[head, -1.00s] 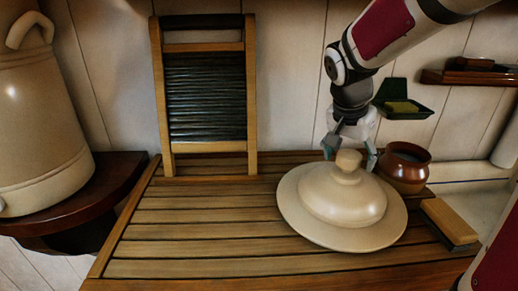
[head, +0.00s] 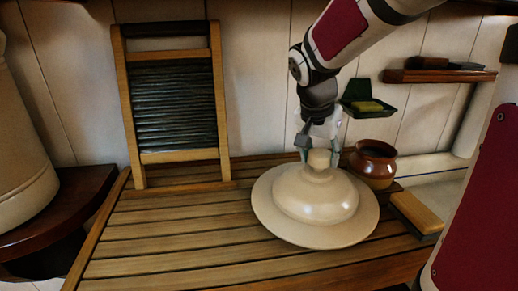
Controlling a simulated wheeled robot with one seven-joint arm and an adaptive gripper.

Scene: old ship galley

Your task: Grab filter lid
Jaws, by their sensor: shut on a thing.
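The filter lid (head: 315,205) is a cream, domed lid with a wide flat brim and a round knob on top. It is at the right part of the slatted wooden board in the head view. My gripper (head: 319,153) comes down from above and is shut on the lid's knob, with one finger showing at the left and part of the other behind at the right. The lid looks level. I cannot tell whether its brim touches the slats.
A brown pot (head: 373,163) stands close behind the lid at the right. A wooden brush or block (head: 416,213) lies at the right edge. A washboard (head: 174,105) leans on the wall. A large cream vessel (head: 22,150) stands at the left. The slats (head: 170,235) left of the lid are clear.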

